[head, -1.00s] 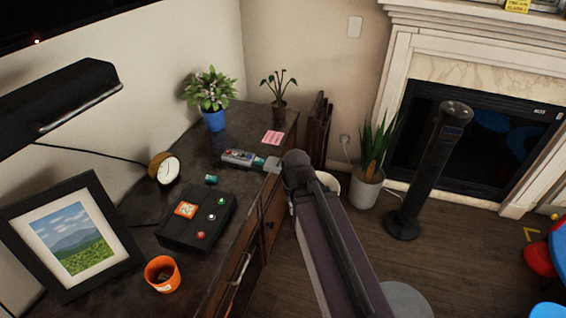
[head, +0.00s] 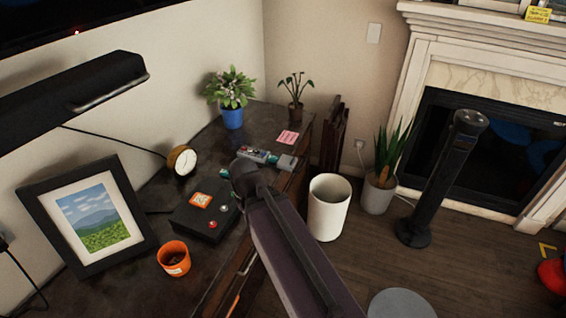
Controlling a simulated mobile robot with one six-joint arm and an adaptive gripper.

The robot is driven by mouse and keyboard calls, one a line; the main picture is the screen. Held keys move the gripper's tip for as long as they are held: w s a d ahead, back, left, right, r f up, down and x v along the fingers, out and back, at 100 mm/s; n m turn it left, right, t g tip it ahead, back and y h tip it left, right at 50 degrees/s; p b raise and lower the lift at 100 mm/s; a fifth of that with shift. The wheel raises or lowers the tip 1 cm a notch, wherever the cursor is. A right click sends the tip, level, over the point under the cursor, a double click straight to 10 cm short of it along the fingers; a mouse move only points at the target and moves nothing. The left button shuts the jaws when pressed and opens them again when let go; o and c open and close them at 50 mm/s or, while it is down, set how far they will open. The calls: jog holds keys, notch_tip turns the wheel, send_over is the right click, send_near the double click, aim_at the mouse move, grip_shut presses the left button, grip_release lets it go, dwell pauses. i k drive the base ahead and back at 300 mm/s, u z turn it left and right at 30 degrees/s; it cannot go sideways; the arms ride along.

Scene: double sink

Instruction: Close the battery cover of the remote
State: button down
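The remote (head: 254,154), grey with coloured buttons or parts, lies on the dark desk near its far right edge. A small teal piece, perhaps a battery (head: 272,160), shows at its right end. Beside that lies a flat grey piece (head: 287,163), which may be the battery cover; I cannot tell whether it touches the remote. Another teal piece (head: 225,173) lies to the left, just beside my wrist. My gripper (head: 243,169) is at the arm's end, in front of the remote in the picture.
A black box with buttons (head: 196,222), an orange cup (head: 174,260), a framed picture (head: 88,222) and a round clock (head: 183,160) stand on the desk. A pink note (head: 287,137) and plants (head: 232,117) are behind. A white bin (head: 328,207) stands on the floor.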

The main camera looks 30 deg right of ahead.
aim_at(285, 163)
jog(key=u, duration=0.45)
jog(key=k, duration=1.05)
jog(key=z, duration=0.8)
jog(key=i, duration=1)
jog(key=z, duration=0.05)
